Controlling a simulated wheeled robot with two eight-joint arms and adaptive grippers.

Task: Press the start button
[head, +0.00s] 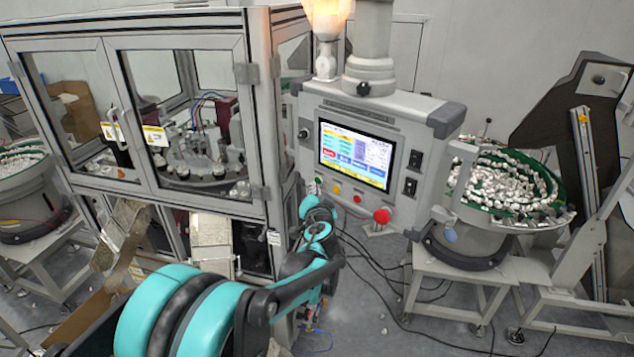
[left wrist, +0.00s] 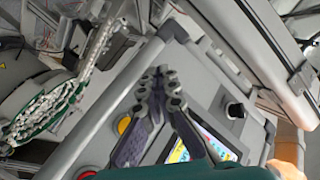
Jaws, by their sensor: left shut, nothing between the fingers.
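The grey control panel (head: 400,112) hangs at the centre of the head view, with a lit touchscreen (head: 355,155). No start label is legible. My left gripper (head: 320,190) is at the panel's lower left, close to the green button; contact cannot be told. In the left wrist view its fingers (left wrist: 160,73) are shut and empty over the panel, hiding part of the button row. The yellow button (left wrist: 124,125) shows beside them.
A glass-doored machine cabinet (head: 195,120) stands left of the panel. A bowl feeder (head: 505,185) full of white caps stands to the right on a metal stand. A black knob (left wrist: 235,110) sticks out beside the screen.

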